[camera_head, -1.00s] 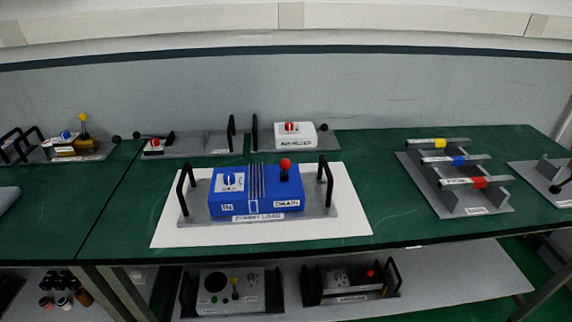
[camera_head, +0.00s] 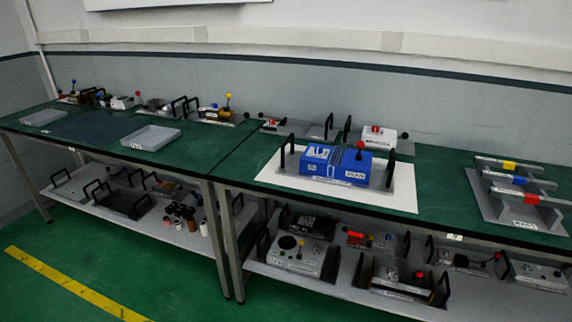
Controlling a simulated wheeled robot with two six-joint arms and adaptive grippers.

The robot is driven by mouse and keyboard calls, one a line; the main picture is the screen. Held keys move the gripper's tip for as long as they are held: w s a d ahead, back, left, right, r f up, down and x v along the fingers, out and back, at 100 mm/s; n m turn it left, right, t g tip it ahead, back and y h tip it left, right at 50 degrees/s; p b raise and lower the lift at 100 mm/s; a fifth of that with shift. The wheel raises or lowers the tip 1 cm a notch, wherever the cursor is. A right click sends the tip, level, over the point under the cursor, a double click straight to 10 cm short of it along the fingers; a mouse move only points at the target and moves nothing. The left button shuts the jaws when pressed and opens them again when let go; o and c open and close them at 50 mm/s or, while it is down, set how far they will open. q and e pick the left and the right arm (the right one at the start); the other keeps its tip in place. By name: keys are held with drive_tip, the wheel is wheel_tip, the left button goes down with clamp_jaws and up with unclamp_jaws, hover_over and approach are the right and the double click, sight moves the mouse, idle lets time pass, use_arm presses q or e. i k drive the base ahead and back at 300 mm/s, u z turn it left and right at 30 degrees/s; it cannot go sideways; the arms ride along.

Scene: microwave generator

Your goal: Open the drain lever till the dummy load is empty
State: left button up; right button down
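The dummy load is a blue box (camera_head: 335,164) on a grey base with black handles. It stands on a white sheet (camera_head: 272,178) on the right-hand green table. Its drain lever, with a red ball knob (camera_head: 360,144), stands up at the right part of the box, above a label that is too small to read surely. A white panel is on the left part of its top. The liquid level inside cannot be made out. Neither of my grippers is in view.
A rack with yellow, blue and red bars (camera_head: 520,190) stands to the right. A white unit with a red knob (camera_head: 374,136) is behind. Two grey trays (camera_head: 151,137) lie on the left table. Lower shelves hold more units. Green floor (camera_head: 110,270) in front is free.

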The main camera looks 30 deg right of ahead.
sight(360, 144)
drive_tip(key=u, duration=0.2)
drive_tip(key=k, duration=0.25)
drive_tip(key=u, duration=0.45)
drive_tip(key=i, duration=1.15)
drive_tip(key=z, duration=0.55)
drive_tip(key=i, duration=0.8)
drive_tip(key=z, duration=1.25)
drive_tip(key=i, duration=0.45)
drive_tip(key=z, duration=0.45)
